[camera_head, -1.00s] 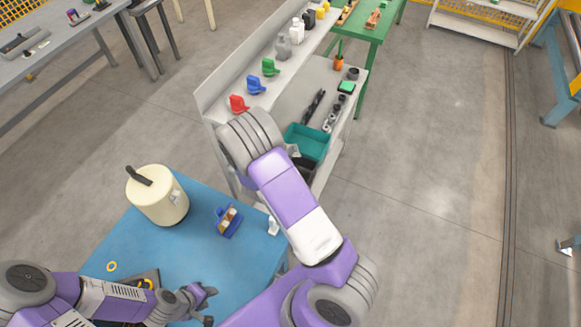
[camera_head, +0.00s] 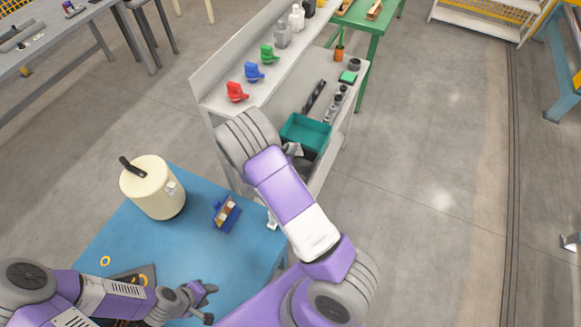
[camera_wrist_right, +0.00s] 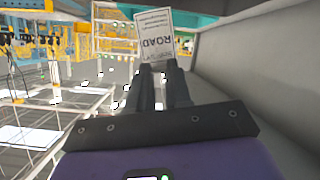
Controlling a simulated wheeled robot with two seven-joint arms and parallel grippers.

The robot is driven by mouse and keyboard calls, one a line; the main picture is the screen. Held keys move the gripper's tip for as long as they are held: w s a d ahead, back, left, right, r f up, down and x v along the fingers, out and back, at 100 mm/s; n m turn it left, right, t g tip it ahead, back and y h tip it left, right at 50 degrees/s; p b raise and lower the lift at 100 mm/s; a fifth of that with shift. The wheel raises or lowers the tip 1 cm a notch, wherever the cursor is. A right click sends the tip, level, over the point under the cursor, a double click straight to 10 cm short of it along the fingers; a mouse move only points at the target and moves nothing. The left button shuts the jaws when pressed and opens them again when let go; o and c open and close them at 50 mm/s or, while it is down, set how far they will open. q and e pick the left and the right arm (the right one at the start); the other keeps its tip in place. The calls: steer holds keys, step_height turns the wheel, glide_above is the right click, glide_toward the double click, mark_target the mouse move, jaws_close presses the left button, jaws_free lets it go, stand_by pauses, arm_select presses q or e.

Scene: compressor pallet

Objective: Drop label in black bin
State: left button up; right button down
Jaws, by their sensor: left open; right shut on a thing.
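In the right wrist view, my right gripper (camera_wrist_right: 163,72) is shut on a white printed label (camera_wrist_right: 156,38), which stands up beyond the fingertips. In the head view my right arm hides most of that gripper; a small pale patch shows beside the arm, and I cannot tell if it is the label. The black bin (camera_head: 306,164) is on the grey shelf unit, just in front of the teal bin (camera_head: 307,131), partly hidden by my right arm. My left gripper (camera_head: 211,304) is open and empty over the blue table's front part.
The blue table (camera_head: 205,255) holds a cream tank (camera_head: 153,188), a blue holder (camera_head: 226,213) and yellow rings. The grey shelf unit (camera_head: 205,100) carries red, blue and green parts above. A teal surface (camera_wrist_right: 185,18) and grey wall (camera_wrist_right: 270,80) lie close to my right gripper.

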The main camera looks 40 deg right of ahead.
steer(key=c, duration=1)
jaws_free()
steer(key=shift+a+r, duration=0.1)
steer(key=v, duration=0.7)
steer(key=shift+s+a, duration=0.15)
steer(key=shift+s, duration=0.05)
